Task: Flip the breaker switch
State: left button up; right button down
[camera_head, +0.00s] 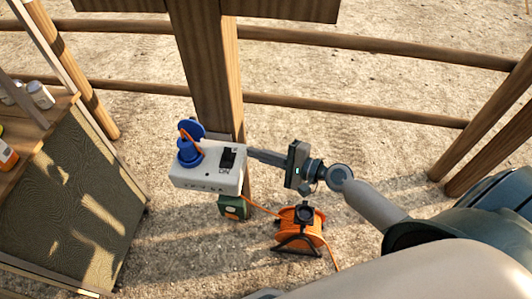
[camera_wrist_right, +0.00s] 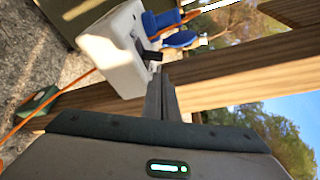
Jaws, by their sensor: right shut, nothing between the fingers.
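The breaker switch (camera_head: 228,157) is a black rocker on the top face of a white box (camera_head: 205,178) fixed to a wooden post. The letters ON are printed beside it. The switch (camera_wrist_right: 150,57) and the white box (camera_wrist_right: 112,55) also show in the right wrist view. My right gripper (camera_head: 252,153) is shut and empty, its fingertips close to the right side of the box near the switch. In the right wrist view the shut fingers (camera_wrist_right: 160,85) point at the switch; I cannot tell if they touch it. My left gripper is not in view.
A blue plug and cap (camera_head: 188,148) with an orange cable sit on the box. A green box (camera_head: 233,207) and an orange cable reel (camera_head: 301,228) are below. A wooden post (camera_head: 207,70) stands behind. A cabinet (camera_head: 70,190) is at left.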

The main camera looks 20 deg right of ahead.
aim_at(241, 154)
jog(key=p+x, duration=0.1)
jog(key=x, duration=0.4)
jog(key=shift+w+a, duration=0.2)
jog(key=shift+w, duration=0.1)
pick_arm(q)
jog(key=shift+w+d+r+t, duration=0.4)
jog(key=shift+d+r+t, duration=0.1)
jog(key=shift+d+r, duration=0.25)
